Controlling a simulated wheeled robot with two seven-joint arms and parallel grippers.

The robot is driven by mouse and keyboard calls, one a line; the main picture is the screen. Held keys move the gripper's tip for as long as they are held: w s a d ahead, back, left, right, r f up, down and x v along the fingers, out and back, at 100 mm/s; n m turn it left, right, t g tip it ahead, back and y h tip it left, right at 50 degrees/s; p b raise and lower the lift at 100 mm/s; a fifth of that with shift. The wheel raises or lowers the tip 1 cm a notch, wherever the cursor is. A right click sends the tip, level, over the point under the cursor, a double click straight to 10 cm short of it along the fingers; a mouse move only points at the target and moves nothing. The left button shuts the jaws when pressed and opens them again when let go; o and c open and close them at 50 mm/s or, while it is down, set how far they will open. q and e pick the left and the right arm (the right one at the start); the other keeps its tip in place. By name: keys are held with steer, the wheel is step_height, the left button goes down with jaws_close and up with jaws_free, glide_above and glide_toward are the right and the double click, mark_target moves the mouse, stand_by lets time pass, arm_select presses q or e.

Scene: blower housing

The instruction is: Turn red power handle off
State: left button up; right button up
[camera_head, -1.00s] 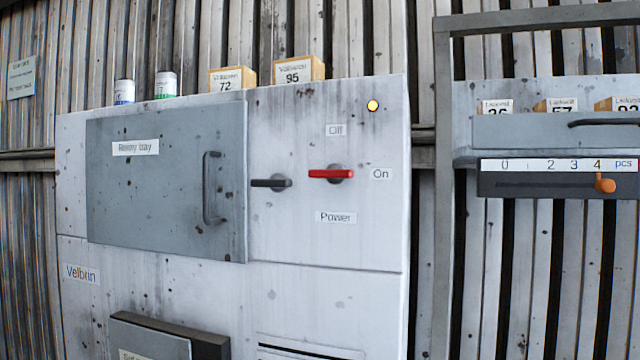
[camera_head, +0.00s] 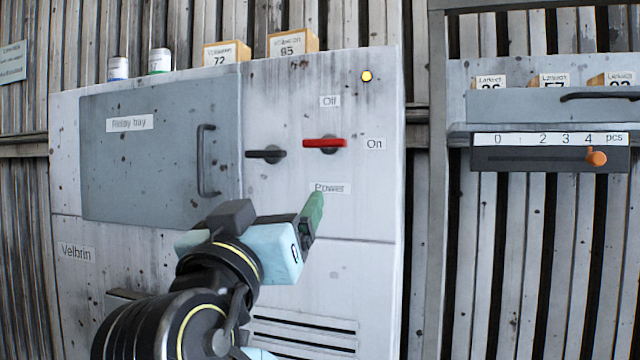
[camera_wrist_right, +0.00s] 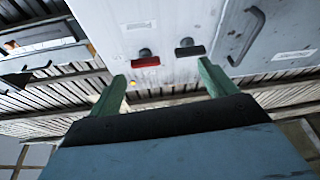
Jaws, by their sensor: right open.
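The red power handle (camera_head: 324,143) lies horizontal on its dark round pivot on the white cabinet front. The "Off" label (camera_head: 330,101) is above it, the "On" label (camera_head: 375,144) to its right and the "Power" label (camera_head: 329,188) below. My right gripper (camera_head: 311,212) is below the handle in the head view, apart from it, with one green finger clearly visible. In the right wrist view its two green fingers are spread with nothing between them; the red handle (camera_wrist_right: 146,61) shows beyond the gap. My left gripper is not in view.
A black handle (camera_head: 265,154) sits just left of the red one. A grey door (camera_head: 150,170) with a bar handle (camera_head: 207,160) is further left. A yellow lamp (camera_head: 366,77) is lit at upper right. A slider unit (camera_head: 550,157) stands right. Boxes and cans stand on the cabinet top.

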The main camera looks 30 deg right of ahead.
mark_target(322, 145)
steer(key=s+r+m+h, duration=0.2)
steer(key=s+r+m, duration=0.1)
steer(key=shift+g, duration=0.5)
steer(key=p+x, duration=0.3)
steer(key=x, duration=0.9)
steer(key=shift+d+p, duration=0.2)
steer(key=shift+p, duration=0.1)
steer(key=shift+w+d+r, duration=0.1)
steer(key=shift+w+d, duration=0.2)
steer(key=shift+d, duration=0.1)
steer(key=shift+n, duration=0.3)
steer(key=c, duration=1)
